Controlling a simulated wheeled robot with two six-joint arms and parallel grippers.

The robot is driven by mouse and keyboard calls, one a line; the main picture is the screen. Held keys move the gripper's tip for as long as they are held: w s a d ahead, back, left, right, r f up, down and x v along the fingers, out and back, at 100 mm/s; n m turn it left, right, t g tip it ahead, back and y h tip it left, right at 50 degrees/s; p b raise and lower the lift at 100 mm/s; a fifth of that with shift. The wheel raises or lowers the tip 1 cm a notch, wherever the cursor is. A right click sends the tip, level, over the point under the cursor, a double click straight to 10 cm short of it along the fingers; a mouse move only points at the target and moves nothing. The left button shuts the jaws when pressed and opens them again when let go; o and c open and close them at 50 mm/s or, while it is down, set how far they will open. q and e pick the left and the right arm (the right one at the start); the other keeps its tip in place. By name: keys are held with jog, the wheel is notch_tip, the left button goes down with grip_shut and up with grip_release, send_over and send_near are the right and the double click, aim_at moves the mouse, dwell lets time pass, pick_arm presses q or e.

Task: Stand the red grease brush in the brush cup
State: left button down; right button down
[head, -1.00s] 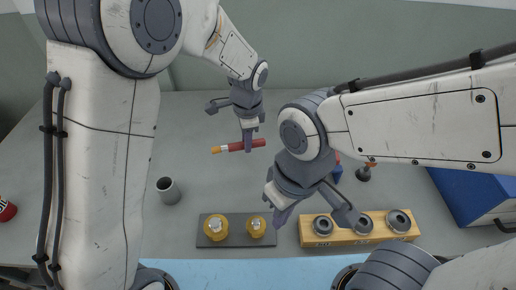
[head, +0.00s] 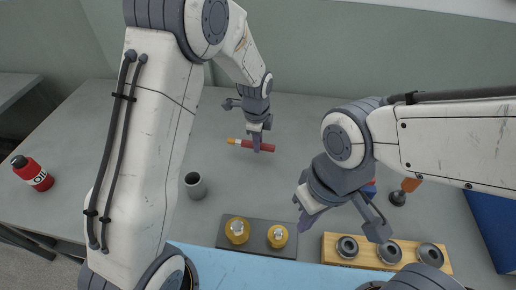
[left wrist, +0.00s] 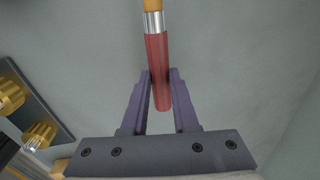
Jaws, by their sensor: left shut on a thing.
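The red grease brush (head: 266,147) has a red handle, a silver band and a tan tip. It lies level in the head view, with its tip to the left. My left gripper (head: 257,146) is shut on the red handle. In the left wrist view the handle (left wrist: 157,60) runs between the fingers (left wrist: 160,95). I cannot tell whether the brush is clear of the table. The grey brush cup (head: 195,187) stands upright, left of and nearer than the brush. My right gripper (head: 341,229) is open and empty above the front of the table.
A dark plate (head: 257,242) with two yellow-brown parts and a wooden block (head: 330,251) with several metal rings lie at the front. A blue box (head: 494,225) is at right. The table between cup and brush is clear.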

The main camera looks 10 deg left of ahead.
pick_arm(q)
jog(key=shift+f, duration=1.9)
jog(key=shift+f, duration=0.2)
jog(key=c, duration=0.7)
grip_release()
jog(key=shift+s, duration=0.1)
jog(key=shift+r, duration=0.1)
